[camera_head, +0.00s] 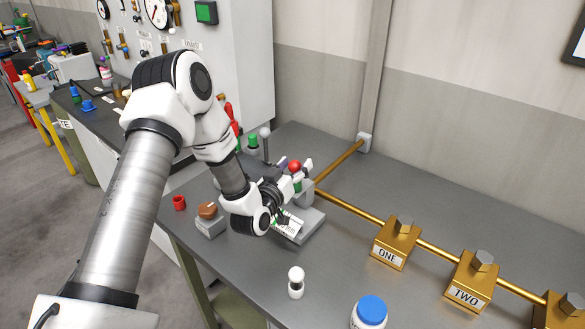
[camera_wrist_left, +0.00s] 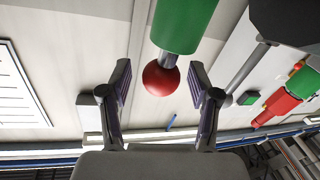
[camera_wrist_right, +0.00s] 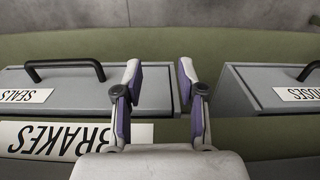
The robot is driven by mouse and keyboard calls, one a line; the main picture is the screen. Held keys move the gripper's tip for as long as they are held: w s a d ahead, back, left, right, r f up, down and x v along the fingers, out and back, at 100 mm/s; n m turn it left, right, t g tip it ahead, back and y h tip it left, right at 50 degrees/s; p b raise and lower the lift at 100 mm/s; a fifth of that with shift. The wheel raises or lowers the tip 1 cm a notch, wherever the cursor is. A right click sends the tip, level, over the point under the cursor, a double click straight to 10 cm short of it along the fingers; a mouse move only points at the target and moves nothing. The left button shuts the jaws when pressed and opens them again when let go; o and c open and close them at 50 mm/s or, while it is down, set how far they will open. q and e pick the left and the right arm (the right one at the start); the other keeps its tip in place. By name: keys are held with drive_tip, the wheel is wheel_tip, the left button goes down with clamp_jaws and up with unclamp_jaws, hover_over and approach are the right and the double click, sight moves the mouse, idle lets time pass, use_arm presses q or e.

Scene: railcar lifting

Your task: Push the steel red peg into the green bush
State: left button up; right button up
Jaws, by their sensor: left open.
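The steel peg (camera_wrist_left: 168,60) has a red ball end (camera_wrist_left: 161,79), and its shank runs up into the green bush (camera_wrist_left: 186,22) in the left wrist view. A length of bare steel shows between ball and bush. My left gripper is open, one finger on each side of the ball; the ball looks apart from both pads. My right gripper (camera_wrist_right: 158,68) is open and empty, away from the peg, facing drawers.
A grey base (camera_head: 306,225) stands under the bush on the dark table. A lever with a grey ball (camera_head: 265,132) stands just behind. A brass pipe (camera_head: 352,208) runs right to brass blocks (camera_head: 396,245). A white-knobbed piece (camera_head: 296,284) and a blue-lidded jar (camera_head: 370,310) stand in front.

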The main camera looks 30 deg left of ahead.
use_arm(q)
drive_tip(key=s+d, duration=0.1)
drive_tip(key=s, duration=1.1)
drive_tip(key=shift+d, duration=0.3)
